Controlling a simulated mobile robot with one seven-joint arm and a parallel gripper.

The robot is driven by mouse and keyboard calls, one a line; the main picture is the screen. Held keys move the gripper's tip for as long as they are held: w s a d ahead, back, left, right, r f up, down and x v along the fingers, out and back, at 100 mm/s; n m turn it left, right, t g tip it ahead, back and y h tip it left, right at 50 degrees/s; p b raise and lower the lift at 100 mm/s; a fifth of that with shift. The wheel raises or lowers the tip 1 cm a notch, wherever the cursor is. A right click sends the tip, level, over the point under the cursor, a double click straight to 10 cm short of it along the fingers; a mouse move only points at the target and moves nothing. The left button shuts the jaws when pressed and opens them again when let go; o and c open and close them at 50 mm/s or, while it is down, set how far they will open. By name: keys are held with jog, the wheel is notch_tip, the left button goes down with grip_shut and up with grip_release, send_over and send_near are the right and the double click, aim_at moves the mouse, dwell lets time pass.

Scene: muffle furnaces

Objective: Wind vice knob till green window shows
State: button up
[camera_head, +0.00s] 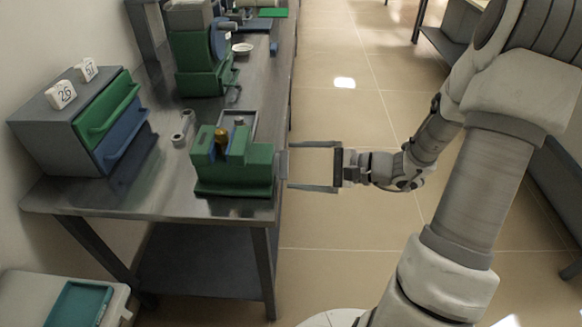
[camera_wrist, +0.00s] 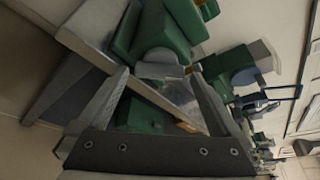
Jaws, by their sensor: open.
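The green vice (camera_head: 235,172) stands on the metal bench near its front right corner, with a brass-coloured piece (camera_head: 221,138) between its green blocks. A grey knob (camera_head: 282,164) is on its right end, by the bench edge. In the wrist view the grey knob (camera_wrist: 160,70) shows below the green vice body (camera_wrist: 165,28). My gripper (camera_head: 290,166) is open and points left at the knob, its two fingers one on each side of it in the picture. In the wrist view my gripper (camera_wrist: 159,74) holds nothing. I cannot make out the window on the vice.
A grey cabinet (camera_head: 45,130) with green and blue drawers stands at the left of the bench (camera_head: 150,195). A small grey part (camera_head: 183,129) lies behind the vice. A green and grey machine (camera_head: 200,60) stands farther back.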

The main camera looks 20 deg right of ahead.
aim_at(282, 165)
jog(key=shift+x, duration=1.15)
